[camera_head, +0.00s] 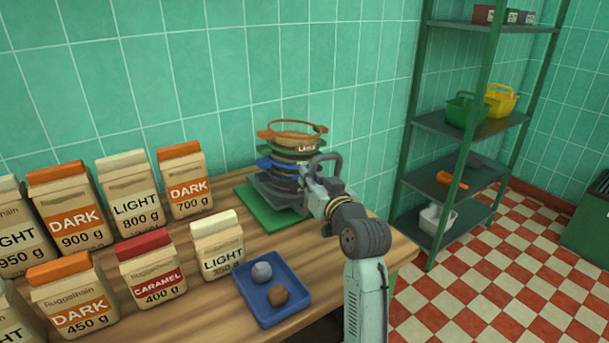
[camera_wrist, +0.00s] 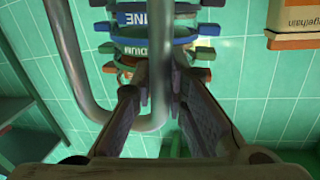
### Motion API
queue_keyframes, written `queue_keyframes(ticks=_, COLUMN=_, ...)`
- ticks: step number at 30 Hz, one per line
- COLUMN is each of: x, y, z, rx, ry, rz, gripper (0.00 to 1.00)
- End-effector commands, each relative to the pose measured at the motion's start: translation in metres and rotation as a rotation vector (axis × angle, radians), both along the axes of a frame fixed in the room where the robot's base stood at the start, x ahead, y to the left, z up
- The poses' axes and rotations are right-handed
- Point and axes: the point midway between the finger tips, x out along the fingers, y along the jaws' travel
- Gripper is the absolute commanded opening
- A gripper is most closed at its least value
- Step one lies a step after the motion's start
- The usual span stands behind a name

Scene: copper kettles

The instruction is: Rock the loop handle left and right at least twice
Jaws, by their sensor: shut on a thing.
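The grey loop handle (camera_head: 338,160) stands at the right side of a stack of coloured sieve rings (camera_head: 290,150) on the counter. In the wrist view the loop handle (camera_wrist: 67,50) is a thick U-shaped bar crossing in front of the rings (camera_wrist: 155,47). My gripper (camera_head: 309,179) reaches in from the right, beside the stack. In the wrist view my gripper (camera_wrist: 160,80) has its fingers closed around one leg of the loop. The exact contact is partly hidden by the fingers. The stack has a copper-coloured top ring and stands on a dark base.
A green mat (camera_head: 270,214) lies under the stack. Several paper bags (camera_head: 135,205) stand to the left. A blue tray (camera_head: 301,311) with two lumps is near the front. A green shelf rack (camera_head: 470,123) stands on the right. Tiled wall (camera_head: 230,75) is close behind the stack.

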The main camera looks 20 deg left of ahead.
Motion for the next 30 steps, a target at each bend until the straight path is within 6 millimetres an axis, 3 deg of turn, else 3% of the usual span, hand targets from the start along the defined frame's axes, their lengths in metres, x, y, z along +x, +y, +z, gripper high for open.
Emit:
queue_keyframes(ticks=7, x=0.0001, y=-0.0002, z=0.0, rx=0.001, ry=-0.002, rz=0.0, gripper=0.0)
queue_keyframes(ticks=8, x=0.0001, y=-0.0002, z=0.0, rx=0.001, ry=-0.002, rz=0.0, gripper=0.15)
queue_keyframes(ticks=17, x=-0.0001, y=-0.0001, z=-0.0001, rx=0.0, ry=-0.001, rz=0.0, gripper=0.35)
queue_keyframes(ticks=30, x=-0.0096, y=-0.0092, z=0.0004, rx=0.001, ry=-0.001, rz=-0.001, gripper=0.35)
